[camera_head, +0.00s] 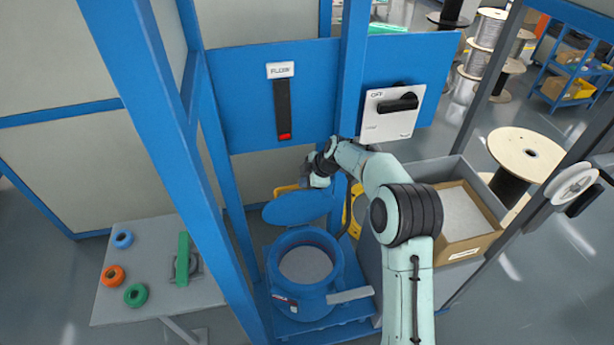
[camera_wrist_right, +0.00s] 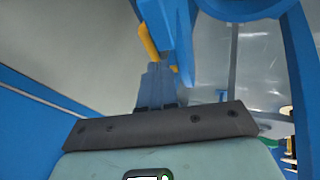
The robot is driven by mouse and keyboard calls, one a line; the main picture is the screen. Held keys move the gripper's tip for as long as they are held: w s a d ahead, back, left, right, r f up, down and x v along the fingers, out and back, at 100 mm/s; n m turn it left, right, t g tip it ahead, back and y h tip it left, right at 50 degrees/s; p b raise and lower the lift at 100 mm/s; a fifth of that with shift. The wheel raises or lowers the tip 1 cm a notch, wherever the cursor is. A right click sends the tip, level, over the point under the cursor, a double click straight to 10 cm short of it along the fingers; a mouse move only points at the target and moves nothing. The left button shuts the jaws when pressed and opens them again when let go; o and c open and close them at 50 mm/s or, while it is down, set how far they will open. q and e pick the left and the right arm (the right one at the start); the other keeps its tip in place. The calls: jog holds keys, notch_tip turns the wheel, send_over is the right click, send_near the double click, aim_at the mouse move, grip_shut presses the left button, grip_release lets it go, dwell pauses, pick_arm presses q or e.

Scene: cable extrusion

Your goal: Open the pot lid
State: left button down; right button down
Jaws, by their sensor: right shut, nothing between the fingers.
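The blue pot (camera_head: 305,290) stands on a blue base at the lower middle of the head view. Its mouth is uncovered and shows a grey surface inside. The round blue lid (camera_head: 297,209) is raised behind the mouth, tilted up. My right gripper (camera_head: 306,182) is just above the lid's upper edge, shut and empty; I cannot tell whether it touches the lid. In the right wrist view the gripper's fingers (camera_wrist_right: 160,85) point up past a blue part with a yellow piece beside it. My left gripper is not in view.
A blue panel with a black FLOW slider (camera_head: 283,110) and a black-handled switch (camera_head: 391,111) is behind the pot. A blue post stands left of the pot. A grey table (camera_head: 145,235) with colored rings is at left; an open cardboard box (camera_head: 463,222) is at right.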

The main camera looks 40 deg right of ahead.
aim_at(297, 200)
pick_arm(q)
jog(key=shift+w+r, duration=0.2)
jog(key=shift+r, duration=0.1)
pick_arm(e)
jog(key=shift+x, duration=2.75)
jog(key=shift+w, duration=0.15)
